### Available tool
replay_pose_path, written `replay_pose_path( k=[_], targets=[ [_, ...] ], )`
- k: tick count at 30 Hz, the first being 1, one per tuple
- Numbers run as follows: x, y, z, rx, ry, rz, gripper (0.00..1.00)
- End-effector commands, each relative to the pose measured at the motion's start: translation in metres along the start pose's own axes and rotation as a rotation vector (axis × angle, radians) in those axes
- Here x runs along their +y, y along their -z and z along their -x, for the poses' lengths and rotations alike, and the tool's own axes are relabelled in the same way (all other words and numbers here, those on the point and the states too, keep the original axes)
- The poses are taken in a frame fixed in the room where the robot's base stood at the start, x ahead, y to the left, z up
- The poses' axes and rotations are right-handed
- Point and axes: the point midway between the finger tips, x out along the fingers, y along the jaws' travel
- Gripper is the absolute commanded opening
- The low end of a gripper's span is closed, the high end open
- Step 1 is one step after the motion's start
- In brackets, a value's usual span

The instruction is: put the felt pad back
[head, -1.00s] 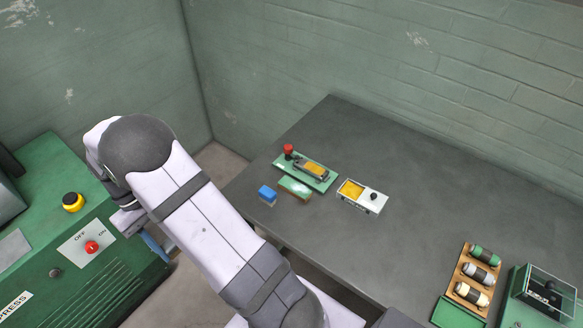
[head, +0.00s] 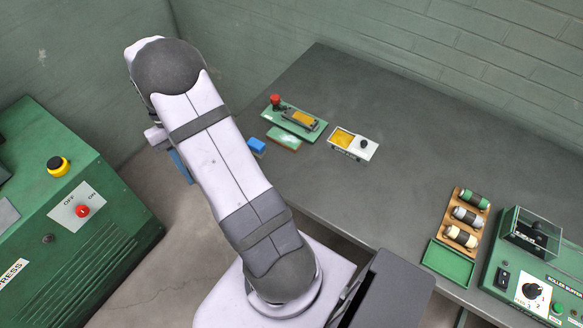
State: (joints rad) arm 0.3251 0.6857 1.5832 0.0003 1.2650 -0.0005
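No object can be named surely as the felt pad. A low green block with a pale brownish edge (head: 284,139) lies on the grey bench in front of a green fixture (head: 295,119), which has a red knob and a yellow-topped piece. A small blue block (head: 257,146) sits at the bench's left edge, beside the green block. My gripper (head: 181,166) is left of the bench, above the floor gap, mostly hidden behind my arm. Only a blue part shows there; whether it is a finger or something held is unclear.
A wooden rack of rollers (head: 454,240), a green tray (head: 447,262) and a roller machine (head: 535,265) stand farther right. A green press (head: 110,215) is at left. The bench's middle is clear.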

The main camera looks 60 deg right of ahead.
Motion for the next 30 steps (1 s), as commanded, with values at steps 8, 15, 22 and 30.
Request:
replay_pose_path(
  k=[8,15,22,30],
  targets=[
    [0.122,-0.014,-0.002,0.001,0.119,-0.287,0.16],
    [0.211,-0.058,-0.013,0.0,0.189,-0.458,0.16],
    [0.269,-0.108,-0.024,-0.002,0.18,-0.436,0.16],
    [0.289,-0.133,-0.029,-0.005,0.034,-0.083,0.16]
  ],
)
